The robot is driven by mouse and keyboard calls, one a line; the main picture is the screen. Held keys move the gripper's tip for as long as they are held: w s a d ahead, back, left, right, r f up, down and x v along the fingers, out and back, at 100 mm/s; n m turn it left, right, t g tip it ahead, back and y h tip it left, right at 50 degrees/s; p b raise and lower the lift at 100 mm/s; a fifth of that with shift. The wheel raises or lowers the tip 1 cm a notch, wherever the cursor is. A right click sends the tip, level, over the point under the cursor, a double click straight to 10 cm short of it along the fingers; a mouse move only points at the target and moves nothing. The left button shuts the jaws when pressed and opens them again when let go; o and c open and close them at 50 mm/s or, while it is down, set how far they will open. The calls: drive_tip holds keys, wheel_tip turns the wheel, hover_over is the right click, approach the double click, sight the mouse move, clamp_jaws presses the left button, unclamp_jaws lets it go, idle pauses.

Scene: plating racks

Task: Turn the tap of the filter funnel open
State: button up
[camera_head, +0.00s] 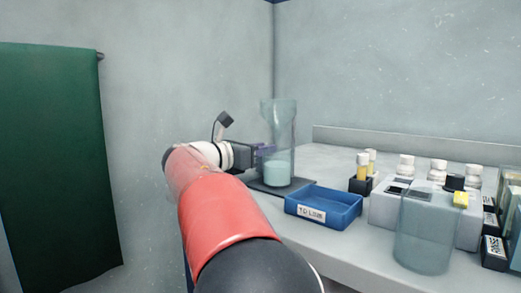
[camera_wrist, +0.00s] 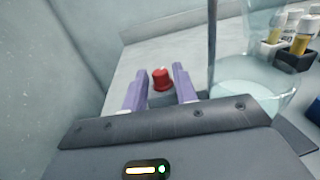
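The filter funnel (camera_head: 280,115) is a clear glass vessel, wide at the top and narrowing, in the head view. Pale green liquid (camera_head: 278,173) fills the bottom of the glassware; in the wrist view the glass (camera_wrist: 262,75) stands on the right. A red knob, seemingly the tap (camera_wrist: 161,80), shows between my fingertips in the wrist view. My gripper (camera_wrist: 159,69) is open, with one purple finger on each side of the knob; I cannot tell whether either touches it. In the head view my gripper (camera_head: 263,149) is beside the glassware, and the knob is hidden.
A dark base plate (camera_head: 300,182) lies under the glassware. A labelled blue tray (camera_head: 338,213) is in front, right of my arm. An empty clear beaker (camera_head: 422,235), a small vial rack (camera_head: 362,185) and several white-capped bottles (camera_head: 438,168) crowd the right. A green cloth (camera_head: 55,160) hangs at left.

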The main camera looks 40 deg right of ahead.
clamp_jaws()
drive_tip(key=p, duration=0.1)
drive_tip(key=m+g+p, duration=0.1)
drive_tip(key=shift+w+r+g+p, duration=0.2)
drive_tip(key=shift+g+p, duration=0.1)
drive_tip(key=shift+f+m+g+p, duration=0.15)
drive_tip(key=shift+m+g+p, duration=0.15)
drive_tip(key=shift+g, duration=0.1)
drive_tip(key=shift+o, duration=1.7)
unclamp_jaws()
drive_tip(key=shift+a, duration=0.1)
drive_tip(key=a, duration=0.3)
drive_tip(key=w+a, duration=0.1)
drive_tip(key=a, duration=0.3)
drive_tip(key=shift+w+a, duration=0.2)
drive_tip(key=shift+a, duration=0.05)
